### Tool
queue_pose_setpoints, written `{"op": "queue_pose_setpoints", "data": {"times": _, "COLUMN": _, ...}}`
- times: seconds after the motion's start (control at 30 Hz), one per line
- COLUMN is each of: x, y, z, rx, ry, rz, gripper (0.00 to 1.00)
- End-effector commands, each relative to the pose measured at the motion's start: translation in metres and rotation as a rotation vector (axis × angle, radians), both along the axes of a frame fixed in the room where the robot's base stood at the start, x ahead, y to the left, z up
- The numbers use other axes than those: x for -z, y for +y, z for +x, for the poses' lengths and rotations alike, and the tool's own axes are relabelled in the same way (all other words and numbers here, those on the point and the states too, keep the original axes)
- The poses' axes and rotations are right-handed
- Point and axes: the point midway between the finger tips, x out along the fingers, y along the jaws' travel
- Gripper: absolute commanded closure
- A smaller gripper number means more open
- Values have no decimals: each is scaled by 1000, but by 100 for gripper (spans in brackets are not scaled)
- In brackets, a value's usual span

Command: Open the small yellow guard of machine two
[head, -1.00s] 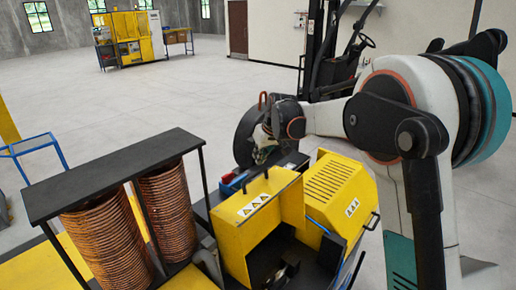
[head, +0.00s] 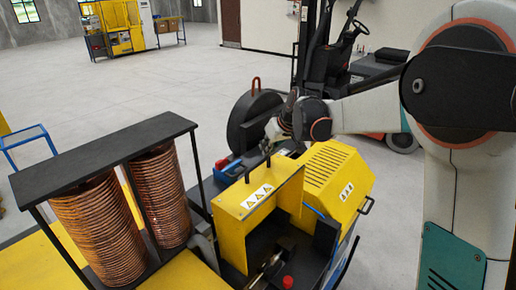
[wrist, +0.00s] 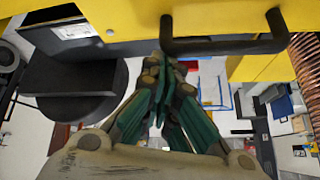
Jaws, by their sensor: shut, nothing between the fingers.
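The small yellow guard (head: 236,213) of the machine carries a white label with black warning triangles. It looks closed, with a black handle (head: 265,157) standing on its top edge. My gripper (head: 272,132) is just behind and above this handle in the head view, and its fingertips are hard to make out there. In the wrist view my gripper (wrist: 165,68) has its teal-green fingers together with nothing between them. A black U-shaped handle (wrist: 225,46) on a yellow panel (wrist: 190,15) is beyond and right of the fingertips, apparently not gripped.
A larger vented yellow hood (head: 332,172) with a side handle is right of the guard. A dark round drum (head: 250,118) with an orange hook stands behind. Copper coils (head: 98,228) under a black rack are at left. A forklift (head: 335,70) is behind; open floor lies beyond.

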Motion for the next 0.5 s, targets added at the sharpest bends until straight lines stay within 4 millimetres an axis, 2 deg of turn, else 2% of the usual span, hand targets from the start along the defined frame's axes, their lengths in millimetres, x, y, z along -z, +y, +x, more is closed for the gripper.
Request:
{"op": "queue_pose_setpoints", "data": {"times": 0.03, "x": 4, "y": -9, "z": -8, "rx": 5, "ry": -17, "rz": 18, "gripper": 100}}
{"op": "queue_pose_setpoints", "data": {"times": 0.27, "x": 7, "y": -38, "z": -37, "rx": 5, "ry": -56, "rz": 54, "gripper": 100}}
{"op": "queue_pose_setpoints", "data": {"times": 0.5, "x": 7, "y": -46, "z": -47, "rx": 1, "ry": -56, "rz": 54, "gripper": 100}}
